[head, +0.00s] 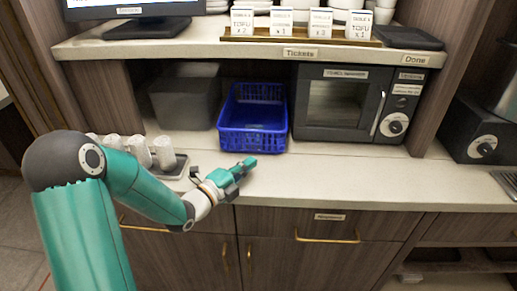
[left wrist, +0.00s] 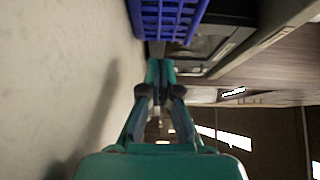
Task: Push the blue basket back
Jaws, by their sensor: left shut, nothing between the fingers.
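The blue basket (head: 253,117) is a slatted, open-topped basket that looks empty. It stands on the counter below the shelf, between a grey bin and the microwave. Its slatted side also shows at the top of the left wrist view (left wrist: 168,18). My left gripper (head: 249,162) is shut and empty, low over the counter just in front of the basket. A small gap seems to lie between them; I cannot tell if they touch. In the left wrist view the shut fingers (left wrist: 160,72) point forward below the basket in the picture. My right gripper is not in view.
The grey bin (head: 186,101) stands left of the basket and the black microwave (head: 345,103) close on its right. White cups (head: 164,152) on a tray sit left of my left gripper. The counter (head: 350,172) is clear to the right.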

